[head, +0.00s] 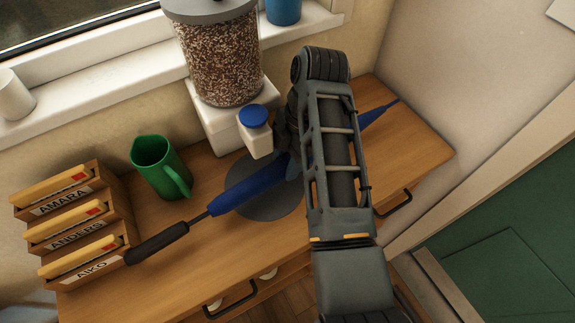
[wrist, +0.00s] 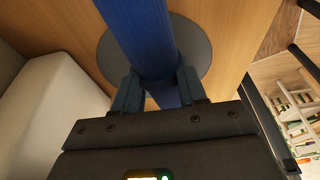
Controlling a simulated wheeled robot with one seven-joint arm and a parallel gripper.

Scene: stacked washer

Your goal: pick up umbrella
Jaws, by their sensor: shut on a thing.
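A blue folded umbrella (head: 247,188) with a black handle (head: 157,243) lies lengthwise over the wooden cabinet top, its tip pointing to the back right. In the wrist view the blue umbrella (wrist: 146,40) runs between the two fingers. My gripper (wrist: 157,92) is shut on the umbrella near its middle. In the head view my arm covers the gripped part and most of the gripper. I cannot tell whether the umbrella touches the top or is slightly above it.
A grey round mat (head: 268,203) lies beneath the umbrella. A green pitcher (head: 160,168) and a labelled wooden file rack (head: 75,225) stand at the left. A dispenser with a clear hopper (head: 220,60) stands behind, by the windowsill. A wall (head: 460,60) bounds the right.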

